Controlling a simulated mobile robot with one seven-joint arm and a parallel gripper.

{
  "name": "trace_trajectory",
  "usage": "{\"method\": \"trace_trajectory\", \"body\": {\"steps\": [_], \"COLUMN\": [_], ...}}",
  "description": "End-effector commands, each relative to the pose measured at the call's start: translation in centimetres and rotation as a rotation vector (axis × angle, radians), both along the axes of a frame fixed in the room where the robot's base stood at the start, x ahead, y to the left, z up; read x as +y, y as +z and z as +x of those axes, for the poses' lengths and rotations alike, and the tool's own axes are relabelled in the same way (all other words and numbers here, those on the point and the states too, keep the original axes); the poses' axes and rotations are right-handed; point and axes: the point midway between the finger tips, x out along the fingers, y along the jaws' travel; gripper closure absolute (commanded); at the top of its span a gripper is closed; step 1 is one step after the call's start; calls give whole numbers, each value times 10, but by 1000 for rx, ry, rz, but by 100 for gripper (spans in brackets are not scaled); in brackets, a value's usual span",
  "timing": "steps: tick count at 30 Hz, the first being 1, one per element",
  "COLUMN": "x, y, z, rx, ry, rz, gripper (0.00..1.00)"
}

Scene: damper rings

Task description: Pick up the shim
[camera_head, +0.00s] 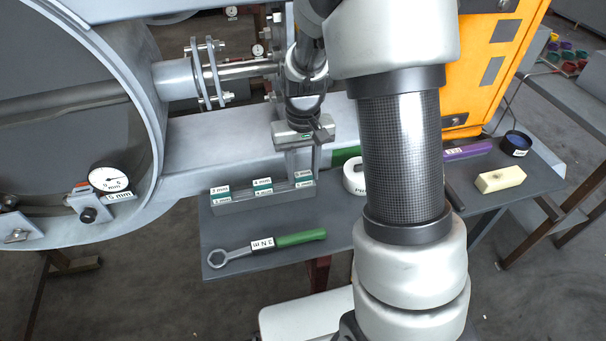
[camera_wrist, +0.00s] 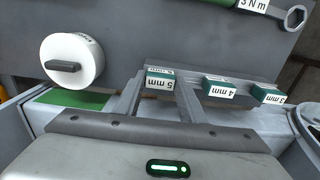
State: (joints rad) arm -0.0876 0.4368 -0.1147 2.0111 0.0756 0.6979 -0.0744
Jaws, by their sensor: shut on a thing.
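Green shims with white labels stand in a grey rack (camera_head: 285,198) on the bench. They read 3 mm (camera_head: 220,189), 4 mm (camera_head: 262,182) and 5 mm (camera_head: 304,175). My gripper (camera_head: 303,168) points down over the rack's right end. In the wrist view, my gripper (camera_wrist: 160,82) has its two fingers on either side of the 5 mm shim (camera_wrist: 159,84), shut on it. That shim still appears in line with the 4 mm shim (camera_wrist: 220,90) and the 3 mm shim (camera_wrist: 268,95). Whether its base is clear of the slot cannot be seen.
A ring wrench with a green handle (camera_head: 300,238) lies in front of the rack. A white round item (camera_wrist: 72,62) stands beside the rack. A cream block (camera_head: 500,179), a dark cup (camera_head: 516,144) and a purple tool (camera_head: 468,149) lie at right. A large ring flange (camera_head: 150,150) is at left.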

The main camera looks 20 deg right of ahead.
Motion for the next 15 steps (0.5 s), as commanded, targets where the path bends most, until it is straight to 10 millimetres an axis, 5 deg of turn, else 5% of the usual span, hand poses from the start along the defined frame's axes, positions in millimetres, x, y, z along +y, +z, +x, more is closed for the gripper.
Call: {"method": "trace_trajectory", "body": {"steps": [8,15], "x": [0,0], "y": [24,72], "z": [1,1], "rx": [-3,-6], "ry": [0,0], "rz": [0,0], "gripper": [85,85]}}
